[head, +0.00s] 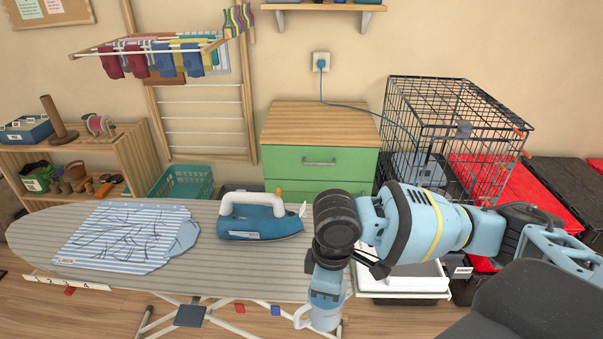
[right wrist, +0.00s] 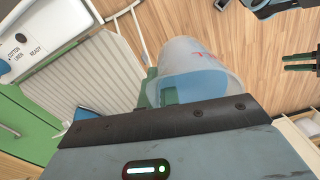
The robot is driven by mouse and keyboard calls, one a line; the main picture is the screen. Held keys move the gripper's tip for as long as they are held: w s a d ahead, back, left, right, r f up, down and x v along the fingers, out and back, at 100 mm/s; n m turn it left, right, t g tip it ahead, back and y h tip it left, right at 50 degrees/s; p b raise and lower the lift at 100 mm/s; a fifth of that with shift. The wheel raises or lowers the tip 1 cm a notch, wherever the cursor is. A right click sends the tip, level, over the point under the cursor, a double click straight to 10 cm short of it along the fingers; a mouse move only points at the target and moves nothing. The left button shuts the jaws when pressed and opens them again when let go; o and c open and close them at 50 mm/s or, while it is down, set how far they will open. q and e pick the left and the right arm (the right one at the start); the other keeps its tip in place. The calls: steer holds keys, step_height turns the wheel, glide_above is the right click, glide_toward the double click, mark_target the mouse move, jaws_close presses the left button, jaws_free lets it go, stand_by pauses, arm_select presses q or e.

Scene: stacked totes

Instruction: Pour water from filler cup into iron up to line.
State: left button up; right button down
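The iron (head: 262,226), blue with a white handle, lies on the ironing board (head: 230,285). My right gripper (head: 326,278) points down to the right of the iron, in front of the board's right end. It is shut on the filler cup (head: 322,316), a clear cup with a white handle. In the right wrist view the cup (right wrist: 205,60) shows blue water and red print; one green finger is at its side. The iron's fill line cannot be made out. At that view's right edge two dark parallel fingers, seemingly my left gripper (right wrist: 298,62), stand apart and empty.
A striped blue cloth (head: 120,237) covers the board's left part. Behind the board stand a green cabinet (head: 315,170), a teal basket (head: 182,183) and a wire crate (head: 450,125). A blue cord runs from the wall outlet (head: 321,62) toward the crate. A white tray (head: 425,278) sits to the right.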

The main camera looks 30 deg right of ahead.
steer(key=r+m, duration=0.1)
steer(key=a+r+m, duration=0.1)
steer(key=m, duration=0.1)
steer(key=r+m, duration=0.1)
steer(key=m, duration=0.1)
steer(key=shift+w+a, duration=0.2)
steer(key=shift+a, duration=0.05)
steer(key=r+m, duration=0.1)
steer(key=m, duration=0.1)
steer(key=r+m, duration=0.1)
steer(key=m, duration=0.1)
steer(key=shift+a, duration=0.4)
